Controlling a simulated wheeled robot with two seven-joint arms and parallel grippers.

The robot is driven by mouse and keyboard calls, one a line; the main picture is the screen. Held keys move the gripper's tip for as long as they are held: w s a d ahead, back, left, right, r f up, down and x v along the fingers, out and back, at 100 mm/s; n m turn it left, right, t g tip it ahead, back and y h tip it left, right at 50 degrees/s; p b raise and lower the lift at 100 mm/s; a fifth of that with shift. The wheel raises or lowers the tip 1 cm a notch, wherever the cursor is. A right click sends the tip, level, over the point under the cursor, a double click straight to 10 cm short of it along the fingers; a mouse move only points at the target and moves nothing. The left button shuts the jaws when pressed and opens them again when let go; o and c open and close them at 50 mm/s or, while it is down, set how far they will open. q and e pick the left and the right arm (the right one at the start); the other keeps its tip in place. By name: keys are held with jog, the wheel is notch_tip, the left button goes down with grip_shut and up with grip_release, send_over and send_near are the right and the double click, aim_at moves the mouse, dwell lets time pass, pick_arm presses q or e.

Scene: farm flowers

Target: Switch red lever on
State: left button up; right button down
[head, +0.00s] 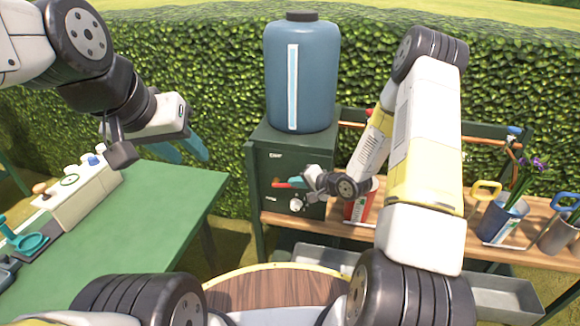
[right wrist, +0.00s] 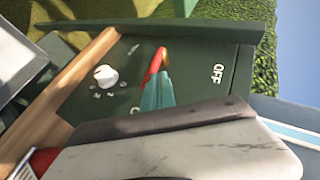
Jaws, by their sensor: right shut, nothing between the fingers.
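The red lever (head: 281,185) is on the front of the dark green box (head: 276,221) under the blue tank. In the right wrist view the red lever (right wrist: 154,66) has a brass-coloured part, and the word OFF stands on the panel on one side of it. My right gripper (head: 294,182) is shut and empty, its teal fingertips right at the lever; it also shows in the right wrist view (right wrist: 157,90). The fingers overlap part of the lever, so I cannot tell whether they touch it. My left gripper (head: 188,150) is open and empty above the green table.
A white knob (head: 297,204) sits below the lever on the panel. The blue tank (head: 302,75) stands on the box. A wooden shelf (head: 415,234) to the right holds a red container (head: 358,205) and flower pots. The green table (head: 150,215) is at left.

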jog(key=shift+s+d+f, duration=0.1)
jog(key=shift+d+f, duration=0.2)
jog(key=shift+f, duration=0.45)
jog(key=shift+d+f, duration=0.1)
jog(key=shift+f, duration=0.05)
jog(key=shift+s, duration=0.1)
